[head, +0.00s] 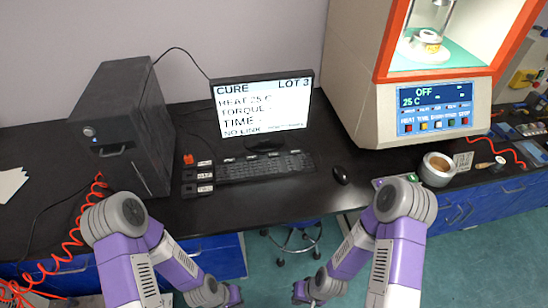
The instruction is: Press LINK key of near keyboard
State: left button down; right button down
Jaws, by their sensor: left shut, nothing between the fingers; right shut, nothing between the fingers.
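The near keyboard (265,167) is black and lies on the dark bench in front of the monitor (262,107). A few pale labels show along its back edge, too small to read, so I cannot tell which key is LINK. The monitor reads CURE, LOT 3, HEAT 25 C, TORQUE, TIME and NO LINK. My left gripper (236,295) is shut and empty, low at the bottom of the view. My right gripper (298,292) is shut and empty, a little to its right. Both are well below the bench's front edge in the picture, apart from the keyboard.
A black computer tower (125,125) stands left of the keyboard, with a small labelled block (198,178) between them. A mouse (341,175) lies to the right. The rheometer (432,110) reads OFF, 25 C. A metal cup (437,169) and a stool (292,239) also show.

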aim_at(273, 154)
jog(key=z, duration=0.85)
jog(key=i, duration=0.5)
jog(key=u, duration=0.05)
